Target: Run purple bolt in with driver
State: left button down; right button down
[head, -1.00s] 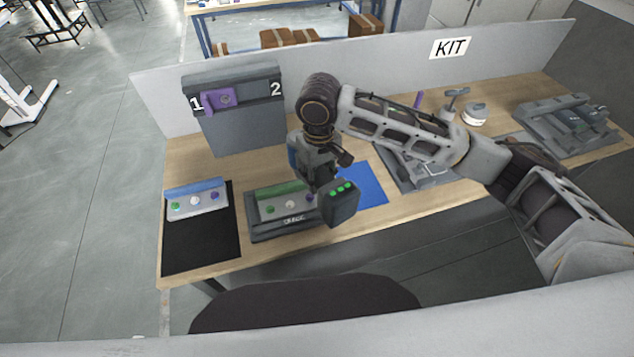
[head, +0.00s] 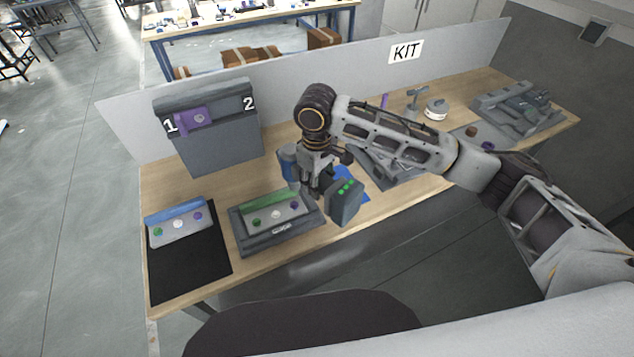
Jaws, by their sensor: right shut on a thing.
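My right gripper (head: 318,176) is shut on the power driver (head: 345,203), which has a dark grey battery block with green lights and a blue body part (head: 289,162). The driver is above the right end of a dark grey cradle (head: 248,244). In the cradle sits a plate with a green strip (head: 270,203) and green, white and purple bolt heads. The purple bolt (head: 294,205) is at its right end, just left of the driver. The driver's tip is hard to make out, and I see no clear contact with the bolt. My left gripper is not in view.
A second plate with a blue strip (head: 176,213) lies on a black mat (head: 190,270) at left. A grey stand (head: 215,145) marked 1 and 2 holds a purple part.

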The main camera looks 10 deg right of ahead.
jog(key=shift+r+n, duration=0.1)
jog(key=shift+n, duration=0.6)
jog(key=shift+f, duration=0.2)
jog(key=shift+f+b, duration=0.8)
jog(key=shift+f, duration=0.4)
notch_tip(320, 180, down, 4)
jog(key=shift+b, duration=1.25)
jog(key=shift+f, duration=0.65)
dwell(1.5)
jog(key=shift+p, duration=0.75)
dwell(1.5)
